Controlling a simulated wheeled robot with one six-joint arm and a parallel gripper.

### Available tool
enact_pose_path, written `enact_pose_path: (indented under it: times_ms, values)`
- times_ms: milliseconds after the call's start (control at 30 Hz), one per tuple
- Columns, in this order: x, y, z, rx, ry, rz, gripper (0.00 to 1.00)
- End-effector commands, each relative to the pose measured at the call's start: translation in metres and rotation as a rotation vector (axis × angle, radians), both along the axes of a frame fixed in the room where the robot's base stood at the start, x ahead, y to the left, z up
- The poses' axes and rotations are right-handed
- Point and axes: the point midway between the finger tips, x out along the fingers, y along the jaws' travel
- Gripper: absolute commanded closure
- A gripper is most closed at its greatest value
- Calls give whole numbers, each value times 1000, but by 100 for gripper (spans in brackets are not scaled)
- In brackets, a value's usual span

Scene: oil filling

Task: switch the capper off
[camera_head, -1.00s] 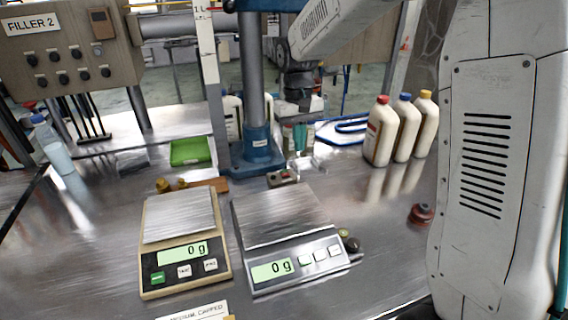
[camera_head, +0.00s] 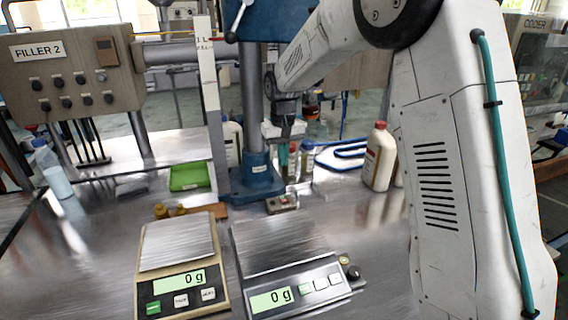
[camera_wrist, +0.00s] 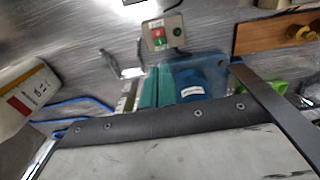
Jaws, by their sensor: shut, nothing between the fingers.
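The capper is a blue column press with a blue base (camera_head: 252,180) at the back middle of the steel table. A small switch box (camera_head: 282,203) stands in front of the base. In the wrist view, the switch box (camera_wrist: 161,33) shows a red and a green button, near the top centre. My gripper (camera_head: 284,158), with teal fingers, points down just behind and above the switch box, beside the capper's column. In the wrist view its teal fingers (camera_wrist: 157,90) are together and empty, apart from the box. The capper's base (camera_wrist: 205,72) shows beyond them.
Two scales (camera_head: 178,243) (camera_head: 280,240) stand in front, both reading 0 g. A white bottle with a red cap (camera_head: 379,160) stands to the right, close to my arm. A green tray (camera_head: 190,176) lies left of the capper. Brass caps (camera_head: 161,211) lie near the wooden block.

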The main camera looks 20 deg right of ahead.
Motion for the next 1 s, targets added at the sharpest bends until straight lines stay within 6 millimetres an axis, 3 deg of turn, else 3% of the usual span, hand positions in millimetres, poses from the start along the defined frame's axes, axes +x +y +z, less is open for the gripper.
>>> enact_pose_path:
  times_ms: [300,500,700,1000]
  values:
    - [-1,0,-70,0,4,0,100]
    - [-1,0,-102,0,3,0,100]
    - [0,0,-116,0,1,0,100]
    - [0,0,-117,0,0,0,100]
